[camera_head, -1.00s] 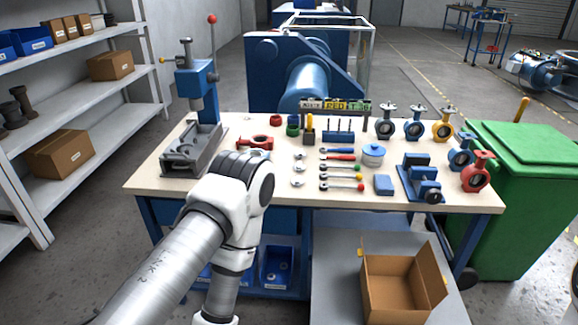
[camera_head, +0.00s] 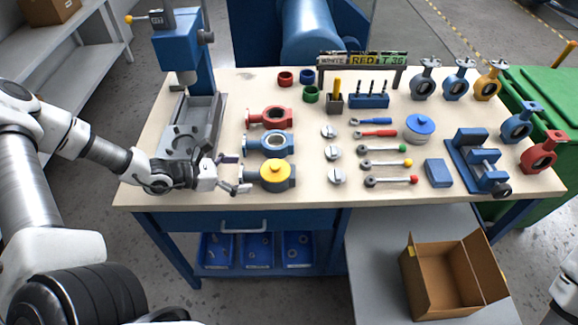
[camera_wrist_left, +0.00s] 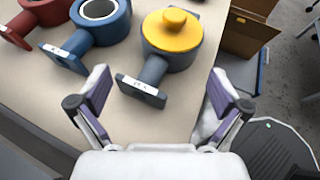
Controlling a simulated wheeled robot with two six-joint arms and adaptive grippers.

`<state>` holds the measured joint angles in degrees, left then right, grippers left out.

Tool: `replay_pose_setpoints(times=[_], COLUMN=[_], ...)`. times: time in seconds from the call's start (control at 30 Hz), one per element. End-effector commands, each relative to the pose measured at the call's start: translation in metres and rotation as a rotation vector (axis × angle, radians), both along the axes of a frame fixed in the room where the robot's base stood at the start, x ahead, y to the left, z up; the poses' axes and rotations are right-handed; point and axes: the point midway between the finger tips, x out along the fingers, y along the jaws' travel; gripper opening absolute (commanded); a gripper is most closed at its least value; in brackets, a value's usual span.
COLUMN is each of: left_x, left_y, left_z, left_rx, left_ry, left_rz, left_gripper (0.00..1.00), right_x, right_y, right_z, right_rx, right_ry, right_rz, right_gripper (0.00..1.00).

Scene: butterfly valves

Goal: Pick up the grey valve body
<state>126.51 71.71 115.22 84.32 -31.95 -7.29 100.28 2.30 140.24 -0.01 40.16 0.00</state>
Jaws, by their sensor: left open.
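The grey valve body (camera_head: 291,178) lies at the table's front left, with a round yellow piece (camera_head: 274,172) on top of it. Its neck and flange point left, toward my left gripper (camera_head: 235,174), which is open and empty just beside it. In the left wrist view the grey valve body (camera_wrist_left: 154,72) lies ahead of the spread fingers (camera_wrist_left: 160,92), its flanged neck pointing back between them. No contact shows. My right gripper is out of view; only a bit of that arm shows at the lower right.
A blue valve body (camera_head: 285,144) and a red one (camera_head: 287,117) lie behind the grey one. A blue press (camera_head: 184,52) with a grey base stands left of them. Loose discs (camera_head: 336,177) and wrenches (camera_head: 385,182) lie to the right. An open carton (camera_head: 440,282) sits lower right.

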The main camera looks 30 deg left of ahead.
Motion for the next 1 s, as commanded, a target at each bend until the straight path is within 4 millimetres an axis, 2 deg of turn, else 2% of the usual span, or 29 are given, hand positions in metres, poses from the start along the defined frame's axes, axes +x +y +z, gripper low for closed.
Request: replay_pose_setpoints(times=[0.2, 0.37, 0.5, 0.7, 0.9, 0.97, 1.0], left_x=[0.013, 0.023, 0.038, 0.054, 0.055, 0.055, 0.055], left_y=[-0.012, -0.02, -0.033, -0.045, -0.045, -0.045, -0.045], left_z=[-0.013, -0.017, -0.028, -0.033, -0.032, -0.032, -0.032], left_rx=[0.002, 0.005, 0.006, 0.004, 0.003, 0.003, 0.003], left_ry=[0.005, 0.006, 0.006, 0.006, 0.004, 0.004, 0.004], left_rz=[-0.008, -0.009, -0.013, -0.009, -0.006, -0.006, -0.006], left_gripper=[1.0, 1.0, 1.0, 1.0, 1.0, 0.82, 0.68], right_x=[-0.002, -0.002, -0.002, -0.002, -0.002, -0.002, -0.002], right_y=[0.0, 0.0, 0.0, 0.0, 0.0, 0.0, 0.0], right_z=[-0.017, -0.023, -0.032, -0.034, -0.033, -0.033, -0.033], right_rx=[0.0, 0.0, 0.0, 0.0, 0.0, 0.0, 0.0], right_ry=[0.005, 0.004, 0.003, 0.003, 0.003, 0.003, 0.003], right_rz=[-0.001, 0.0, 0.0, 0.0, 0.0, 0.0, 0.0], right_gripper=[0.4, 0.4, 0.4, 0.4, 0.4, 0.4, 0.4])
